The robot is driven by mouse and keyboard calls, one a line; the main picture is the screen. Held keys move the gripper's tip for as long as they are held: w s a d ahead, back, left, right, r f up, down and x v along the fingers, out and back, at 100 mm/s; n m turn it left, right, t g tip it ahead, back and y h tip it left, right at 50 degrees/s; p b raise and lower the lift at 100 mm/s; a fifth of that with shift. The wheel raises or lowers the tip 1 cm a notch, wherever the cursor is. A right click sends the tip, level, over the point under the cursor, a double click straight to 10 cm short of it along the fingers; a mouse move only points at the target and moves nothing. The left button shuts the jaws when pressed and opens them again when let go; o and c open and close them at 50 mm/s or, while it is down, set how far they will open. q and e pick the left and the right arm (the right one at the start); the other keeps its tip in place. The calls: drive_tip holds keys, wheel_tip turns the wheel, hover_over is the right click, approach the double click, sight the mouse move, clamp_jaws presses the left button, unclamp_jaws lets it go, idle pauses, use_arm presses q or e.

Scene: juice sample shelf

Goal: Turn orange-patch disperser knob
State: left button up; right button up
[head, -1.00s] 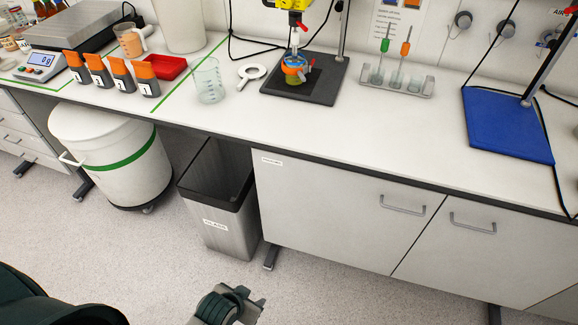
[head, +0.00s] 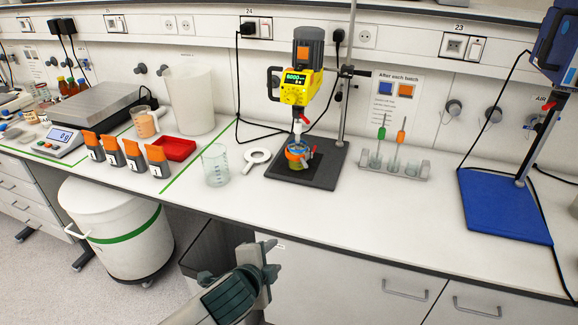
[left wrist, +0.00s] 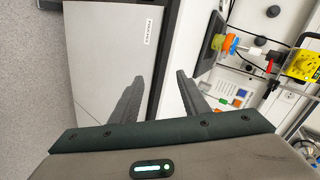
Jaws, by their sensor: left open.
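The yellow disperser (head: 293,88) with a grey motor top and a lit green display hangs on a stand at the back of the bench. An orange patch (head: 303,53) shows on the motor housing. A small vessel (head: 298,155) with orange and blue parts sits below its shaft on a dark base plate. The disperser also shows sideways at the right of the left wrist view (left wrist: 302,64). My left gripper (head: 268,262) is open and empty, in front of the bench edge, well short of the disperser. Its two dark fingers show in the left wrist view (left wrist: 163,92). The knob is too small to make out surely.
A glass beaker (head: 215,165) and a white ring-shaped item (head: 257,157) stand left of the dark base plate (head: 322,170). A rack (head: 390,168) with green and orange tools stands right of it. A blue stand base (head: 503,205) lies further right. The front bench top is clear.

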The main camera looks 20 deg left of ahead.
sight(291, 101)
use_arm(q)
drive_tip(key=w+a+r+m+t, duration=0.3)
drive_tip(key=w+r+m, duration=0.3)
drive_tip(key=r, duration=0.6)
drive_tip(key=w+a+r+m+t, duration=0.3)
drive_tip(key=w+r+m, duration=0.4)
drive_tip(key=w+r, duration=0.3)
wheel_tip(291, 101, up, 3)
drive_tip(key=shift+w+f+m+t, duration=0.15)
drive_tip(key=shift+m+t, duration=0.15)
drive_tip(key=shift+t, duration=0.2)
use_arm(e)
drive_tip(key=s+d+f+g, duration=0.1)
drive_tip(key=s+d+f, duration=0.2)
drive_tip(key=s+f, duration=1.5)
drive_tip(key=shift+s+d, duration=0.15)
use_arm(q)
drive_tip(key=shift+w+d, duration=0.1)
drive_tip(key=w+p, duration=0.5)
drive_tip(key=w, duration=1)
drive_tip(key=shift+w, duration=0.1)
drive_tip(key=shift+w+p, duration=0.35)
drive_tip(key=shift+w, duration=0.7)
use_arm(e)
drive_tip(key=shift+r, duration=2.75)
use_arm(q)
clamp_jaws()
